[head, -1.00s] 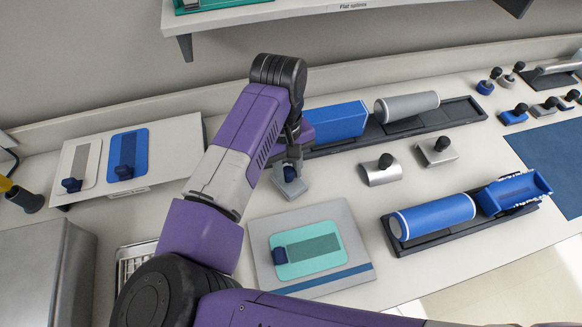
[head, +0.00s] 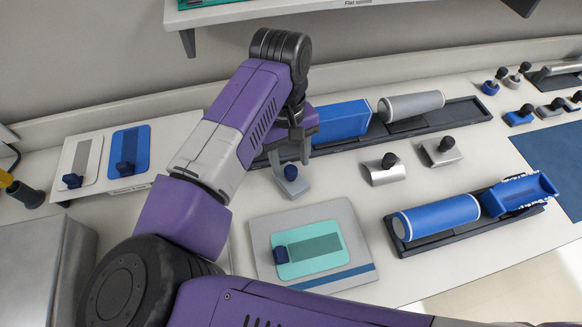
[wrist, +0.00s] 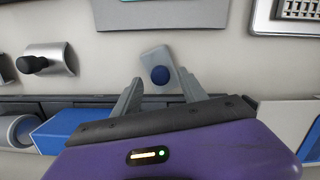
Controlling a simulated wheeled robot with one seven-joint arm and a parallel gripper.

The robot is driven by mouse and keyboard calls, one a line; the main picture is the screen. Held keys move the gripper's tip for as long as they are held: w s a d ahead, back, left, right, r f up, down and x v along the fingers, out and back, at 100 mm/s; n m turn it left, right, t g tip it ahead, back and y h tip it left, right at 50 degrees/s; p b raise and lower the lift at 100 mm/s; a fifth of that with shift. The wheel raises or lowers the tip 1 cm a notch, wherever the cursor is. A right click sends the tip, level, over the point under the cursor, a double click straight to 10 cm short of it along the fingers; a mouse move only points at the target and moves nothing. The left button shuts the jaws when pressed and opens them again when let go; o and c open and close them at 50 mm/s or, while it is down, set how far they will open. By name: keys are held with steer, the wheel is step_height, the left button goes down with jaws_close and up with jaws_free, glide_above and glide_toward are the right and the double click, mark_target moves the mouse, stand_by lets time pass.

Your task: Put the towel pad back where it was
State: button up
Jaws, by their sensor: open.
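A small light-grey block (head: 292,188) with a round dark-blue knob (head: 291,172) stands on the counter, behind the teal pad. The frames do not name it, so I cannot be sure that it is the towel pad. My gripper (head: 292,158) is open just above the knob, fingers pointing down. In the wrist view the block (wrist: 155,57) and knob (wrist: 160,75) show by the fingertips, with the fingers spread to either side and nothing held.
A grey board with a teal pad (head: 300,265) is in front. A black rack (head: 470,113) holding a blue block (head: 341,121) and grey roll lies behind. Metal blocks (head: 384,170) and a blue roll (head: 437,216) are right. A white board (head: 85,195) is left.

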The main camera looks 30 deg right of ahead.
mark_target(289, 165)
step_height(289, 165, up, 9)
steer(key=w+b, duration=0.1)
steer(key=shift+b, duration=0.3)
steer(key=shift+d+f, duration=0.1)
steer(key=shift+d, duration=0.05)
